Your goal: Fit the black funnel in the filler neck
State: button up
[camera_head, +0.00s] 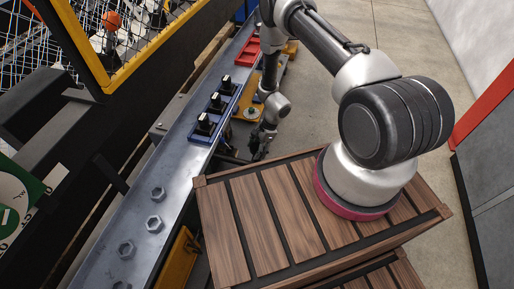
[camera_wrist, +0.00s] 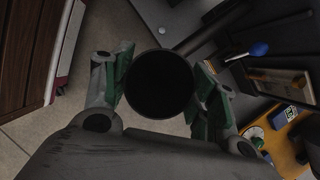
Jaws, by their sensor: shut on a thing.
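The black funnel (camera_wrist: 158,84) shows in the wrist view as a round, dark mouth seen from above. My gripper (camera_wrist: 160,80) is shut on it, with a green-padded finger at either side. In the head view my gripper (camera_head: 259,148) hangs low beside the long grey metal beam, past the wooden slatted top. The funnel cannot be told apart from the dark parts there. I cannot make out the filler neck in either view; the funnel and gripper hide what lies beneath them.
The grey beam (camera_head: 143,205) carries several bolts, a blue tray (camera_head: 216,115) with black knobs and a red tray (camera_head: 248,52). The wooden slatted top (camera_head: 238,228) is close to my arm. A yellow plate (camera_wrist: 285,135) and a blue-tipped item (camera_wrist: 259,49) lie right in the wrist view.

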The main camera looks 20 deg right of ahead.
jog(key=o, duration=1.1)
jog(key=shift+r, duration=0.1)
jog(key=v, duration=1.1)
jog(key=shift+d+r, duration=0.2)
jog(key=shift+r, duration=0.15)
